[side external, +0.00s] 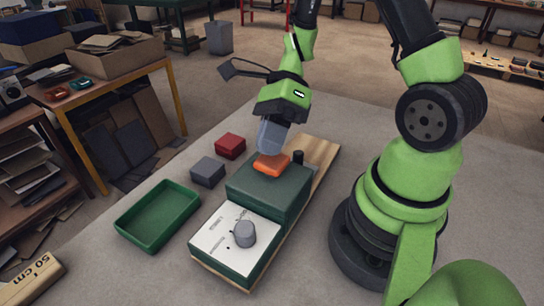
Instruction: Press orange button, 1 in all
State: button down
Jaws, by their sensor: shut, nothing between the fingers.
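The orange button (271,167) sits on top of the raised green block (268,190) of a control box on a wooden board. My gripper (271,151) points down directly over the button. Its shut fingertips are at the button's upper surface, and they hide part of it. I cannot tell from this view whether they touch it or how far the button is pressed.
A white panel with a grey knob (243,233) is at the front of the box, and a black post (298,157) stands behind the button. A red box (230,146), a grey box (207,172) and an empty green tray (158,214) lie to the left.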

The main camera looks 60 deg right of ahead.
jog(key=shift+f, duration=0.8)
dwell(0.6)
dwell(0.4)
jog(key=shift+r, duration=1.25)
jog(key=shift+r, duration=0.1)
jog(key=shift+r, duration=2.4)
